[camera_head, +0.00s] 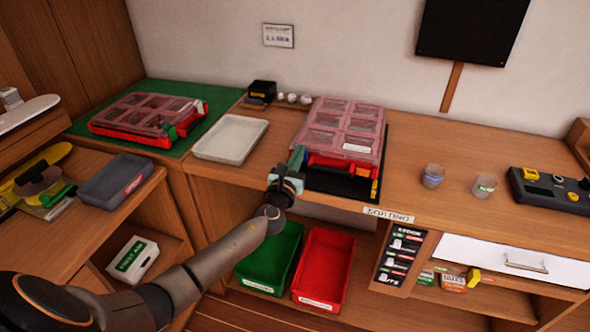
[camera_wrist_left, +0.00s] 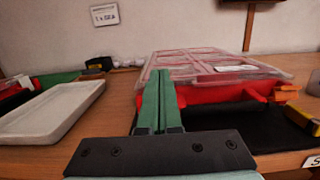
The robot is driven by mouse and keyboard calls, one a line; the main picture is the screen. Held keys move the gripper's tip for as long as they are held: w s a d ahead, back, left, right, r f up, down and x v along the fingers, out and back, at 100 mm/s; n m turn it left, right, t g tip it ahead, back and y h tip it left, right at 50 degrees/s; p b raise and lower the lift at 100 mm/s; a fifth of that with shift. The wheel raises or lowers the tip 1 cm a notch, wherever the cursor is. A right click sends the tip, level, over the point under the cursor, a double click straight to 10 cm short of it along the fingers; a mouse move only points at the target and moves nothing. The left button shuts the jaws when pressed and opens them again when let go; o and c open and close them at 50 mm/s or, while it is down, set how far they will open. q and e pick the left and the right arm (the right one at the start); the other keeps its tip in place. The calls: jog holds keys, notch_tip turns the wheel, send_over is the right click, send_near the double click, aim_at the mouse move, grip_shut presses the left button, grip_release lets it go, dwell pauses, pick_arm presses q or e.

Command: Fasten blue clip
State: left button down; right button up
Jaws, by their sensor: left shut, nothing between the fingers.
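A red case with a clear compartmented lid (camera_head: 340,128) lies on a black mat (camera_head: 340,184) on the middle bench. It also shows in the left wrist view (camera_wrist_left: 220,68). My left gripper (camera_head: 298,154) is at the case's front left corner, its green fingers shut and empty. In the left wrist view the fingers (camera_wrist_left: 160,82) point toward the case and cover part of its left front. I cannot make out a blue clip; that corner is partly hidden by the fingers. A yellow-orange clip (camera_wrist_left: 289,92) shows at the case's right front. My right gripper is not in view.
A pale empty tray (camera_head: 231,138) lies left of the case. A second red case (camera_head: 147,116) sits on a green mat. Small jars (camera_head: 432,176) stand to the right. Green (camera_head: 268,262) and red (camera_head: 323,268) bins sit below the bench edge.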

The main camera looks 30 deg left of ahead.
pick_arm(q)
jog(key=shift+w+a+r, duration=0.2)
jog(key=shift+w+r, duration=0.3)
jog(key=shift+w, duration=0.35)
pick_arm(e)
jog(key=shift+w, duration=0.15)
pick_arm(q)
jog(key=shift+s+f, duration=0.1)
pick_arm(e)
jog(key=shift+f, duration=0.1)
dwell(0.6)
